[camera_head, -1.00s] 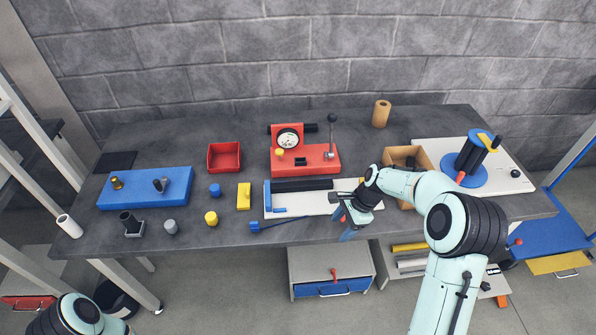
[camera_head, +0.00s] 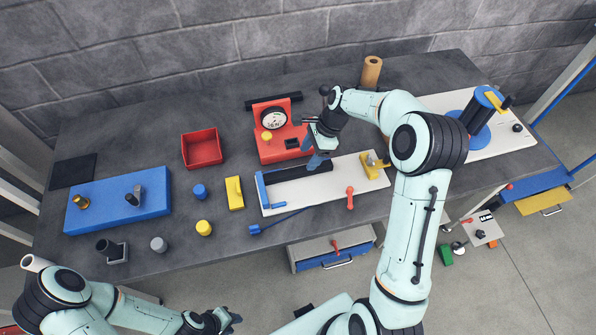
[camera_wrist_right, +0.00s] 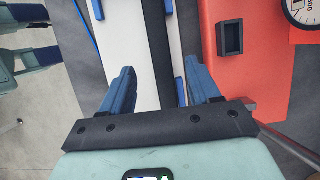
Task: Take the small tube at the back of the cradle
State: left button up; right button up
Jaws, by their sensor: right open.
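A long black bar or tube (camera_head: 297,173) lies along the back of a white board (camera_head: 330,187) with blue brackets (camera_head: 263,190). My right gripper (camera_head: 318,160) is over its right part, pointing down, with blue fingers open. In the right wrist view the black bar (camera_wrist_right: 159,45) runs between the spread fingers (camera_wrist_right: 157,78), with white board to its left; no grip on it shows. I cannot tell which piece is the cradle's small tube. My left gripper (camera_head: 215,322) is low at the bottom, away from the table.
A yellow clamp (camera_head: 374,165) and red handle (camera_head: 350,197) sit at the board's right end. A red bin (camera_head: 202,149), yellow block (camera_head: 234,193) and blue block (camera_head: 120,201) stand left. A blue stand with dark tubes (camera_head: 478,118) is at the right.

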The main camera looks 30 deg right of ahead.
aim_at(299, 170)
jog(key=shift+x, duration=0.85)
jog(key=x, duration=0.4)
jog(key=shift+a, duration=0.25)
jog(key=shift+w+a+f, duration=0.15)
jog(key=shift+f, duration=0.3)
grip_shut()
